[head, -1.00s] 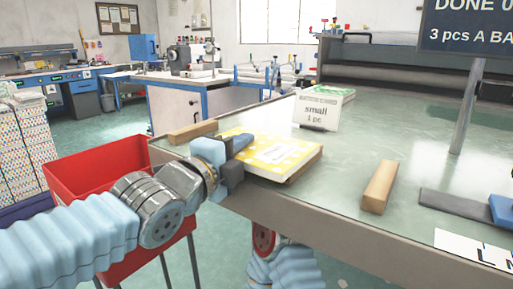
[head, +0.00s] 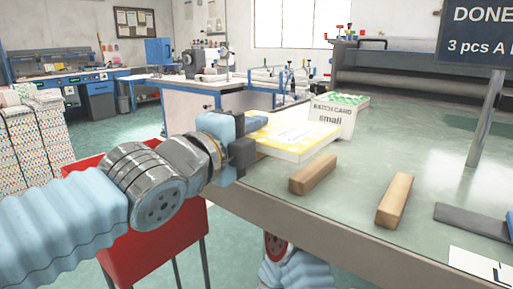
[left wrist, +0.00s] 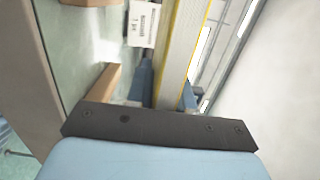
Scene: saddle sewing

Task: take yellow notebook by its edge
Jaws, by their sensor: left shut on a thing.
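The yellow notebook (head: 292,136) has a yellow patterned cover with a white label and cream page edges. My left gripper (head: 245,145) is shut on its left edge and holds it above the table, roughly level. In the left wrist view the notebook (left wrist: 182,50) stands edge-on between the blue fingers (left wrist: 167,92) of the left gripper. My right gripper is not in view.
Two wooden blocks (head: 313,173) (head: 394,201) lie on the table (head: 360,160). A white batch card box (head: 333,117) with green items stands behind the notebook. A red bin (head: 170,240) stands below the table's left edge. A sign post (head: 484,120) rises at right.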

